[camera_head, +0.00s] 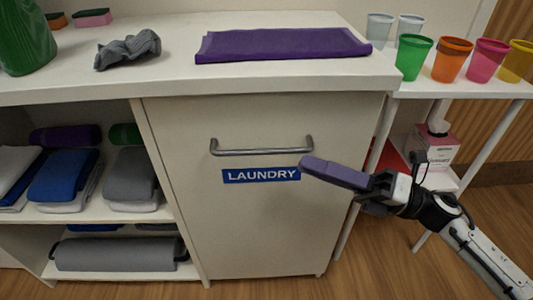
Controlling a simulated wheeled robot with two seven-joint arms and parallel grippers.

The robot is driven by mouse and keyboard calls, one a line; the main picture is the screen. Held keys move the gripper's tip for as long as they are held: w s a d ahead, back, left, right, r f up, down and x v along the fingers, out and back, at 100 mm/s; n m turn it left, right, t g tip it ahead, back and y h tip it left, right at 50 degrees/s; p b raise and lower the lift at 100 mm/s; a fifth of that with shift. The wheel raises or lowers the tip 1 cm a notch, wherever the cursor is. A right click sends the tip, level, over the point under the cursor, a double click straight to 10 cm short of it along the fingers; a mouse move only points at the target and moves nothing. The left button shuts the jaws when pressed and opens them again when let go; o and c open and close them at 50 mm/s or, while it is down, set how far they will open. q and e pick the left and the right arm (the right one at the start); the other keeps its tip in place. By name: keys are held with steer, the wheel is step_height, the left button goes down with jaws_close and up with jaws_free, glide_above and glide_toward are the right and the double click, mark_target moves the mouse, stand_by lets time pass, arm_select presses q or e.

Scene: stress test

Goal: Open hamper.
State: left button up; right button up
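The hamper is a white cabinet front (245,225) with a blue LAUNDRY label (261,175) and a grey bar handle (260,151) above the label. The front looks closed. My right gripper (308,169) reaches in from the right, with its fingertips just below the handle's right end and at the label's right edge. Its fingers overlap in this view, so I cannot tell their opening or whether they touch the front. Nothing shows held in it. My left gripper is not in view.
The counter above holds a folded purple cloth (280,44), a crumpled grey cloth (128,49) and a green bottle (24,38). Shelves with folded towels (64,175) stand left. A side table (455,89) with several cups stands right. The wooden floor (385,270) before it is clear.

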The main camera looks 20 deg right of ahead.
mark_target(269, 150)
steer(key=x, duration=0.9)
steer(key=shift+w+b, duration=0.1)
steer(key=shift+b, duration=0.2)
steer(key=shift+c, duration=0.3)
jaws_close()
